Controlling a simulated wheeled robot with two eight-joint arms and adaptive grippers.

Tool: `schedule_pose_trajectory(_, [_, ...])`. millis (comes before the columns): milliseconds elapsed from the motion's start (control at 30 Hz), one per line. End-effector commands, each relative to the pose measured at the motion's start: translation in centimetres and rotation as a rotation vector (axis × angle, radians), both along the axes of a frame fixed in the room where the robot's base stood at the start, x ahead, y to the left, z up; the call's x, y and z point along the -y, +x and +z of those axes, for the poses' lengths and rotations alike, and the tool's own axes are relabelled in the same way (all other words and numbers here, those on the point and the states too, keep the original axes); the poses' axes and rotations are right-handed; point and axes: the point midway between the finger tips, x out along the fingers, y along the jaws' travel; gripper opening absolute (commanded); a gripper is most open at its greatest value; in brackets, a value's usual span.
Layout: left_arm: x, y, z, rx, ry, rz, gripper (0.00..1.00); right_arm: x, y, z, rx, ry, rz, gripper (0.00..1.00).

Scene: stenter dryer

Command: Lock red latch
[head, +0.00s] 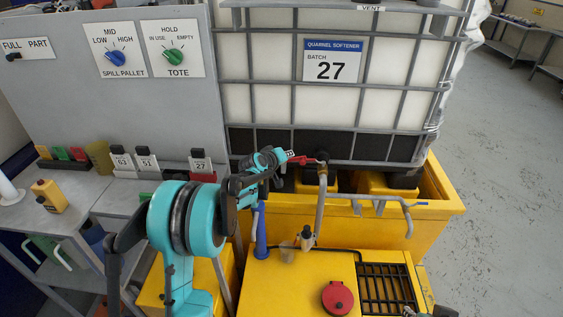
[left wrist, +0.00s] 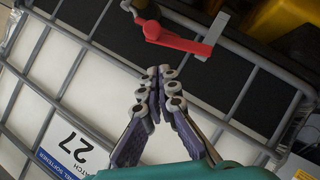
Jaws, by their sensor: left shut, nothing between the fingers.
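The red latch (head: 303,160) is a small red lever on the valve at the front of the white caged tote, left of the brass fitting. In the left wrist view the red latch (left wrist: 180,40) lies beyond the fingertips, with a grey tab at its end. My left gripper (head: 285,154) is right beside the latch's left end. In the left wrist view its fingers (left wrist: 160,78) are closed together and empty, with a visible gap to the latch. A dark piece at the head view's bottom right edge may be my right gripper (head: 436,312); its fingers are not clear.
The tote stands in a yellow spill pallet (head: 440,203). A hose (head: 320,205) hangs from the valve, and a grey bar (head: 375,200) crosses to its right. A yellow cabinet with a red cap (head: 338,297) is in front. A bench (head: 120,195) stands left; open floor lies right.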

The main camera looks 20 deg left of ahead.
Motion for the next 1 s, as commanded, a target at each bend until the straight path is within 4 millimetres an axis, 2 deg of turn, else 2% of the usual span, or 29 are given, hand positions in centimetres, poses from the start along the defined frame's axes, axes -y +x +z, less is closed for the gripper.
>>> schedule_pose_trajectory(33, [0.2, 0.9, -0.7, 0.0, -0.001, -0.001, 0.0, 0.0, 0.0, -0.6, 0.0, 0.0, 0.0, 0.33])
schedule_pose_trajectory(300, [2.1, 1.9, -3.1, 0.0, 0.0, 0.0, 0.0, 0.0, 0.0, -1.9, 0.0, 0.0, 0.0, 0.33])
schedule_pose_trajectory(767, [2.4, 2.1, -3.3, -0.001, 0.003, 0.0, 0.0, 0.0, 0.0, -1.9, 0.0, 0.0, 0.0, 0.33])
schedule_pose_trajectory(1000, [3.0, 2.2, -4.0, -0.033, 0.112, -0.002, 0.0, 0.0, 0.0, -1.5, 0.0, 0.0, 0.0, 0.33])
